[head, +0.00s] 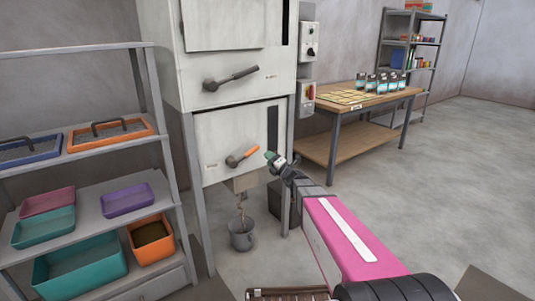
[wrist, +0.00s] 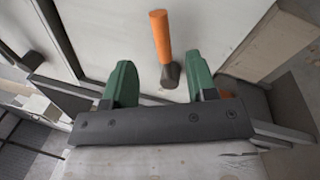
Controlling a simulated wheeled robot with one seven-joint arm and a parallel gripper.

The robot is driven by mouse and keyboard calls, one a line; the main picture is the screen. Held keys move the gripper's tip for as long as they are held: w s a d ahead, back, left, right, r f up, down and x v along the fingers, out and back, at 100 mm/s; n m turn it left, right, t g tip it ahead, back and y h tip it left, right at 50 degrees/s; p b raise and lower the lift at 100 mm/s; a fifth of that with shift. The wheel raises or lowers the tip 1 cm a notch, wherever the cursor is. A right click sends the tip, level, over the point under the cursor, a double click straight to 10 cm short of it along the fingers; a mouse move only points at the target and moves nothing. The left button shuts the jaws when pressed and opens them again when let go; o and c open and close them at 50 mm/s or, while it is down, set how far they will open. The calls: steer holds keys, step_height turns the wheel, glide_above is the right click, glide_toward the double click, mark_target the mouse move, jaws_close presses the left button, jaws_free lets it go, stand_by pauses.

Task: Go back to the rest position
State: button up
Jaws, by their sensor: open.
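My gripper (head: 274,159) is in front of the lower part of the grey bagging machine (head: 225,132), just right of its orange-handled lever (head: 242,156). In the wrist view my gripper (wrist: 161,74) has its two green fingers spread with nothing between their tips. The lever's orange handle (wrist: 160,36) points up between and beyond the fingers there, with its dark pivot end close to the gap. I cannot tell whether the fingers touch the lever. My pink arm reaches in from the lower right.
A grey bucket (head: 242,235) stands under the machine's outlet. A shelf rack (head: 90,202) with coloured trays stands close on the left. The floor at right (head: 450,180) is clear.

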steer(key=s+f+n+g+h, duration=0.1)
steer(key=s+f+n+g, duration=0.6)
steer(key=n, duration=0.6)
steer(key=s+f+n+g+h, duration=0.2)
steer(key=s+f+n+g, duration=0.25)
steer(key=s+n, duration=0.65)
steer(key=s+d+f+n+g+h, duration=0.4)
steer(key=s+d+n+h, duration=0.5)
steer(key=n, duration=0.8)
steer(key=s+d+f, duration=0.2)
steer(key=s+d, duration=0.1)
steer(key=d, duration=0.1)
steer(key=shift+d+n+h, duration=0.3)
steer(key=shift+d, duration=0.05)
